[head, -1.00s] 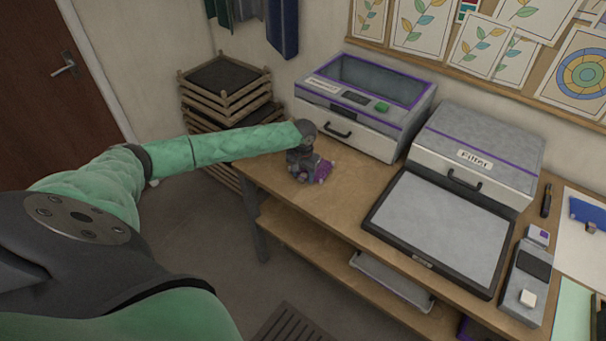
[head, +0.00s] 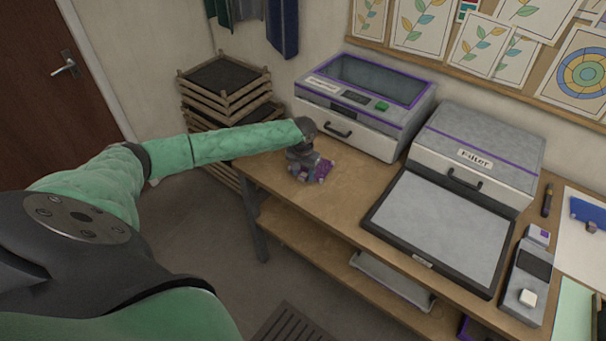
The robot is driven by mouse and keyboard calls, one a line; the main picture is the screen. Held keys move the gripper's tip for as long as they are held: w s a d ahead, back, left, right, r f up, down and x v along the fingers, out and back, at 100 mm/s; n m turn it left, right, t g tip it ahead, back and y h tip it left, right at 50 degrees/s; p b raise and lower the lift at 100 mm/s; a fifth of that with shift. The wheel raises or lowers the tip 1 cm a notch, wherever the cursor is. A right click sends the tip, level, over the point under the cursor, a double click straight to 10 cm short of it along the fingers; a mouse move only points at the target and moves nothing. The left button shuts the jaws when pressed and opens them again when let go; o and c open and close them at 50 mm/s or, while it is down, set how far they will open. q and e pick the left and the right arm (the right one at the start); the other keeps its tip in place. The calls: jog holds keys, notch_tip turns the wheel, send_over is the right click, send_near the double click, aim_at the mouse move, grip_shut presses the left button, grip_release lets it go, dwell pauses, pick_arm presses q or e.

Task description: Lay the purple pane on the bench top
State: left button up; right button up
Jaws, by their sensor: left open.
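My right gripper is not in view.
A grey machine (head: 365,95) with a purple-edged window stands behind the pane. Stacked wooden trays (head: 228,90) stand left of the bench. Bare bench lies between pane and panel.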

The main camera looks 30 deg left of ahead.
pick_arm(q)
notch_tip(320, 180, up, 6)
jog(key=b, duration=0.2)
jog(key=shift+f+b, duration=0.15)
jog(key=shift+b, duration=0.15)
jog(key=shift+r, duration=0.65)
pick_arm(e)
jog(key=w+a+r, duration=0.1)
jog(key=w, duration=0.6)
pick_arm(q)
jog(key=shift+r, duration=0.4)
notch_tip(320, 180, up, 8)
jog(key=p, duration=0.9)
jog(key=shift+r, duration=0.15)
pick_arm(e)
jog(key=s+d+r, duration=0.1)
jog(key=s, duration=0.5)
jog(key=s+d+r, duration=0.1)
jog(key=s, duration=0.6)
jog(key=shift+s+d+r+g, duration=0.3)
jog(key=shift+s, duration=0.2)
